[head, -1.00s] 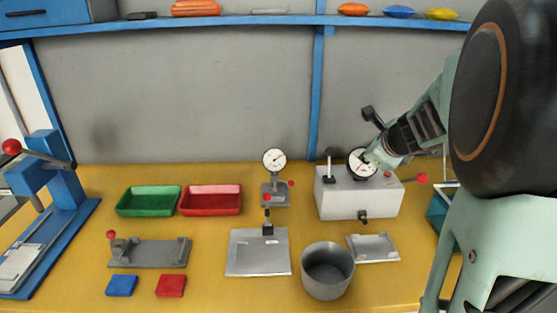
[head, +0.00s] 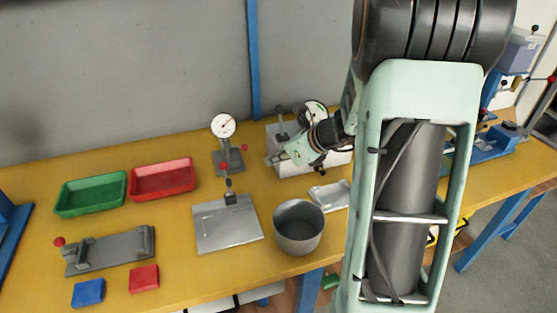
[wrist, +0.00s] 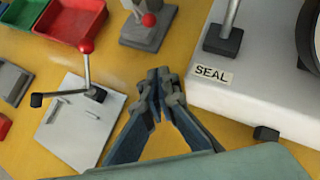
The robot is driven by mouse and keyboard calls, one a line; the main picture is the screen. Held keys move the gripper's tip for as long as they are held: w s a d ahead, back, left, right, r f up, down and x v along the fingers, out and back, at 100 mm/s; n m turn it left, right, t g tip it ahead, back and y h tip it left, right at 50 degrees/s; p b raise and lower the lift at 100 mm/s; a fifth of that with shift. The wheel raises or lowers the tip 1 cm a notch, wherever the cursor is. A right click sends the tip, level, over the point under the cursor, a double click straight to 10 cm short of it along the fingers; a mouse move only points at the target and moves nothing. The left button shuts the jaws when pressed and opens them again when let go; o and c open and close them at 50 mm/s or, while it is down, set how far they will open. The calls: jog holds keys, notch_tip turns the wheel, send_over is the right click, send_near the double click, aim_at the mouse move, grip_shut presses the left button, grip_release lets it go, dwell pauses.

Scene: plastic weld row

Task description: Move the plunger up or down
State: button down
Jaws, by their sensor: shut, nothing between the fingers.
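No part in view is clearly marked as the plunger. A dial gauge (head: 222,125) stands upright on a small grey stand (head: 229,163) with a red ball knob (head: 244,147). The stand's base and red knob (wrist: 149,19) also show at the top of the wrist view, with the dial out of frame. My gripper (head: 279,158) is shut and empty beside the front left of the white box (head: 310,170), right of the gauge stand. In the wrist view my gripper (wrist: 159,76) has its fingertips together, apart from the stand base and left of the SEAL label (wrist: 212,75).
A grey plate (head: 226,228) carries a red-knobbed clamp (wrist: 86,46). A grey pot (head: 298,228) and a small metal tray (head: 330,196) stand in front of the box. Green (head: 90,194) and red (head: 163,179) trays lie at left.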

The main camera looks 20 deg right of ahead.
jog(key=b+x, duration=0.1)
jog(key=x, duration=0.3)
jog(key=shift+f+b, duration=0.25)
jog(key=shift+b, duration=0.15)
jog(key=shift+w+a+r+p, duration=0.4)
jog(key=shift+w+r+p, duration=0.1)
jog(key=shift+w+p, duration=0.1)
jog(key=shift+w+a+r+p, duration=0.4)
jog(key=shift+w+r+p, duration=0.1)
jog(key=shift+w, duration=0.1)
jog(key=shift+w+a+r, duration=0.15)
jog(key=shift+w+a, duration=0.15)
jog(key=shift+w, duration=0.15)
